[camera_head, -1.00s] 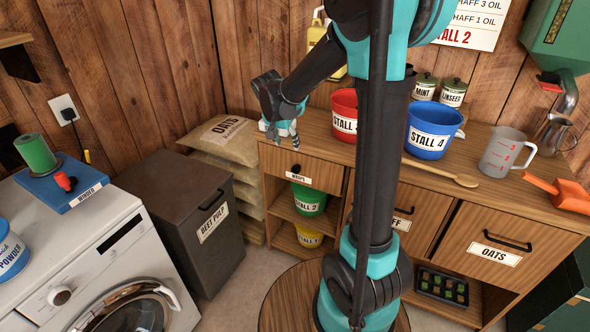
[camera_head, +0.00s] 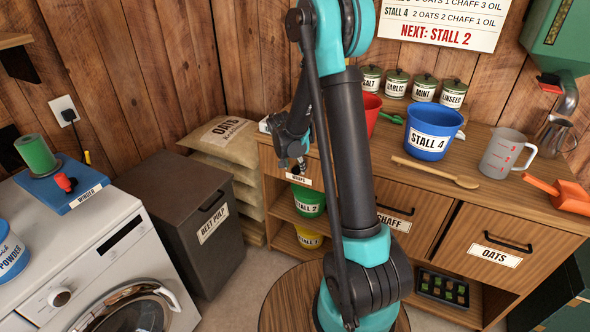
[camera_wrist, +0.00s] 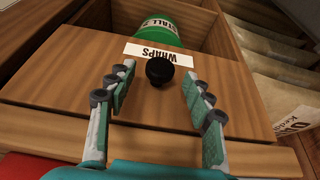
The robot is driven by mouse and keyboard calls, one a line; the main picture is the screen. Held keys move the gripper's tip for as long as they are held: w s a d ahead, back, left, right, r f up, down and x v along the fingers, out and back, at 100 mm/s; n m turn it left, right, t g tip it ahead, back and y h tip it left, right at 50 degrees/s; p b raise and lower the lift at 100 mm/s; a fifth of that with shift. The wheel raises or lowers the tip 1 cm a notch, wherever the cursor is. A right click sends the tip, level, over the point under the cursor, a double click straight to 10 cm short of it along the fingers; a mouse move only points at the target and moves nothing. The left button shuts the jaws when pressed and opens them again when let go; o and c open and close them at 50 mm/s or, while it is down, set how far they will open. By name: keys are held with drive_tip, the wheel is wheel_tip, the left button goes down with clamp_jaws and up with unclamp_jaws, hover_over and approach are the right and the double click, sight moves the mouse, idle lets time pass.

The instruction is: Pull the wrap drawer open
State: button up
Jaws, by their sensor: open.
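The wrap drawer (camera_head: 272,161) is the top left wooden drawer of the cabinet, and it looks shut. Its white WRAPS label (camera_head: 298,180) shows below my gripper, and also shows upside down in the wrist view (camera_wrist: 143,54). The drawer's round black knob (camera_wrist: 160,71) sits beside the label in the wrist view. My gripper (camera_wrist: 157,82) is open, with one finger on each side of the knob and a gap to both.
Open shelves below hold a green STALL 2 bucket (camera_head: 308,200) and a yellow bucket (camera_head: 308,237). The beet pulp bin (camera_head: 175,195) and oats sacks (camera_head: 222,142) stand to the left. A blue STALL 4 bucket (camera_head: 431,128) and wooden spoon (camera_head: 436,172) are on the countertop.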

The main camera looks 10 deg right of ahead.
drive_tip(key=shift+x, duration=0.9)
drive_tip(key=shift+c, duration=0.5)
clamp_jaws()
